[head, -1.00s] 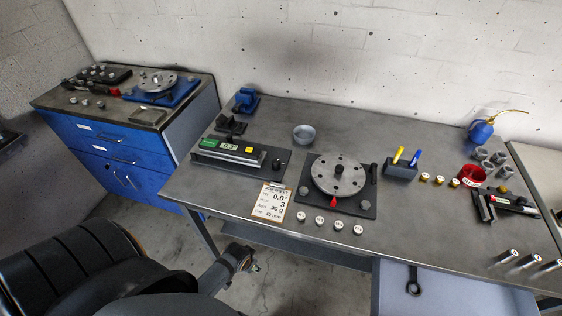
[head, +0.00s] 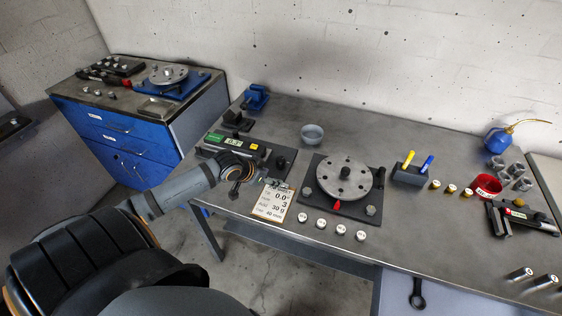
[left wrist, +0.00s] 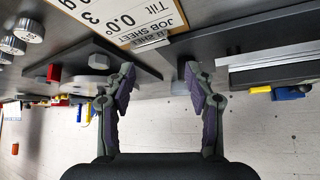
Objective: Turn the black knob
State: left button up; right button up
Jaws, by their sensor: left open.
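A black knob (head: 281,161) stands at the right end of the dark base of the level unit (head: 240,148), which has a green label and a small display. Neither knob is clearly seen there. My right gripper is out of view.
The job sheet (head: 271,204) lies between the level unit and the rotor plate. Several white weights (head: 340,229) line the front edge. A grey bowl (head: 312,134) stands behind.

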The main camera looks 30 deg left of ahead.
pick_arm(q)
jog(key=t, duration=0.1)
send_near(279, 161)
jog(key=shift+n, duration=0.3)
jog(key=b+x, duration=0.1)
jog(key=x, duration=1)
jog(key=shift+w, duration=0.2)
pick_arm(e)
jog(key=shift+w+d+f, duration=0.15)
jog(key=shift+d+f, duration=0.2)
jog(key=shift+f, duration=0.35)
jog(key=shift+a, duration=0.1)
